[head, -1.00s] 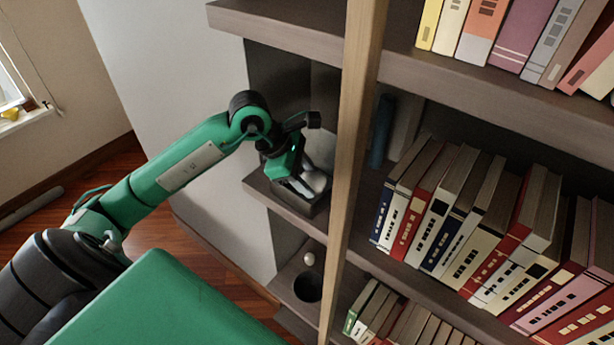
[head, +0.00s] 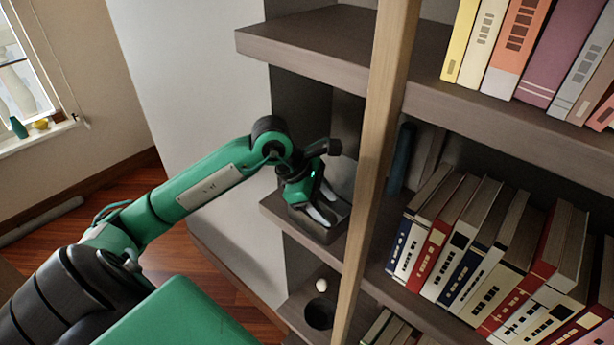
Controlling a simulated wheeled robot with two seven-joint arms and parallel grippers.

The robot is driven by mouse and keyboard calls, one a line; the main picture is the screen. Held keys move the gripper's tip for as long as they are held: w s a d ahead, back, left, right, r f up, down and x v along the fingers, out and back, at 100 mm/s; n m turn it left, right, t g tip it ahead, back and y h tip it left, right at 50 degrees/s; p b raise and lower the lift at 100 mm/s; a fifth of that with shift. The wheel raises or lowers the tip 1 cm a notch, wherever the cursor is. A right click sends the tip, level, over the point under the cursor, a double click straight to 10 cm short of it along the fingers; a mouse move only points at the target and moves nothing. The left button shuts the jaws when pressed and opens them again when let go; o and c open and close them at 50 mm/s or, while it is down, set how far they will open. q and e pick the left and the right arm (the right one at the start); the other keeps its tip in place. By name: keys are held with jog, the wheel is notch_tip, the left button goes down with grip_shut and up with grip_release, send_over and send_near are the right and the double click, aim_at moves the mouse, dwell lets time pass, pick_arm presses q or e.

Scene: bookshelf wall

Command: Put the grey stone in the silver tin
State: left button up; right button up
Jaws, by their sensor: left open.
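I cannot make out a grey stone now; the gripper hides part of the box's inside. No silver tin can be made out. My right gripper is not in view.
A wooden post (head: 378,160) stands just right of the gripper. The upper shelf (head: 300,47) juts out above it. Books (head: 480,245) fill the shelf at right. A white egg-like object (head: 321,285) and a dark round cup (head: 320,314) stand on the shelf below.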

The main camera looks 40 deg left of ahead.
pick_arm(q)
jog(key=shift+r+p, duration=0.5)
jog(key=shift+r, duration=0.15)
jog(key=shift+s+a+r+b, duration=0.25)
jog(key=shift+a+r+b, duration=0.2)
jog(key=shift+b, duration=0.45)
jog(key=b+v, duration=0.2)
jog(key=v, duration=0.8)
jog(key=shift+b, duration=0.3)
jog(key=shift+s+d+r, duration=0.1)
jog(key=shift+s, duration=0.05)
